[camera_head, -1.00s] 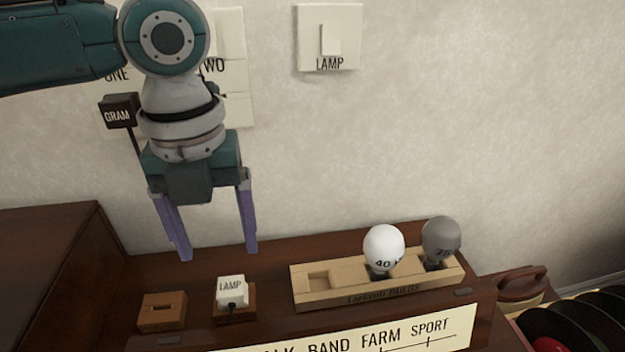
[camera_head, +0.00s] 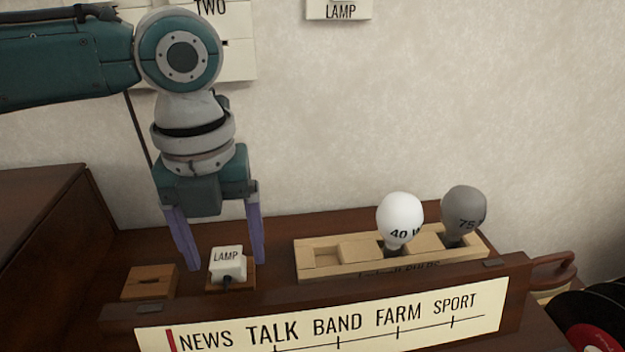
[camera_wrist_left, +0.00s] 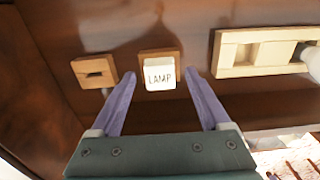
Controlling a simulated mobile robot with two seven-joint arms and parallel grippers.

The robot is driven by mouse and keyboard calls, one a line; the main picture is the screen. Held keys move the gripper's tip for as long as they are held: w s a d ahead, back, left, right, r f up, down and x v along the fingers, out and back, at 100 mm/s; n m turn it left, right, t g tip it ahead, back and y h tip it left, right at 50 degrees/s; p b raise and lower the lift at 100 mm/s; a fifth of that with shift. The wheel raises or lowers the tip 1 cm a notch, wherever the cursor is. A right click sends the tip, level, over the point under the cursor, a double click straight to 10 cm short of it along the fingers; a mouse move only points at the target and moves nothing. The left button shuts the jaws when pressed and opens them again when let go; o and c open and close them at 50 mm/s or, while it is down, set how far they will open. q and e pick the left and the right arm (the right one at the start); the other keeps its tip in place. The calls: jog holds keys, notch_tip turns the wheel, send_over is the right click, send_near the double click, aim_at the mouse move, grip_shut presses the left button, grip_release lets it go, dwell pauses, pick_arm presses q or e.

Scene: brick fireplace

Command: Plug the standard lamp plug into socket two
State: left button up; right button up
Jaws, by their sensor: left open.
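The white lamp plug (camera_head: 227,263), marked LAMP, stands in a small wooden holder (camera_head: 244,284) on the brown cabinet top. My left gripper (camera_head: 228,266) points down with its purple fingers open, one on each side of the plug in the picture. In the left wrist view the plug (camera_wrist_left: 160,77) lies between and just beyond the open fingertips (camera_wrist_left: 160,76), with gaps on both sides. The socket plate marked TWO (camera_head: 228,60) is on the wall, partly hidden by my left arm. My right gripper is not in view.
An empty slotted wooden block (camera_head: 150,283) sits left of the plug. A bulb rack (camera_head: 318,262) with a white bulb (camera_head: 400,219) and a grey bulb (camera_head: 463,214) stands to the right. A station panel (camera_head: 330,323) edges the front. A LAMP switch plate (camera_head: 340,10) is on the wall.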

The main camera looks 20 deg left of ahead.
aim_at(226, 256)
pick_arm(q)
jog(key=shift+f, duration=0.65)
jog(key=shift+r+p, duration=0.1)
jog(key=shift+p, duration=0.5)
dwell(0.7)
jog(key=shift+c, duration=0.2)
grip_shut()
dwell(0.5)
jog(key=shift+r, duration=0.1)
jog(key=shift+r+p, duration=2.85)
jog(key=shift+p, duration=0.65)
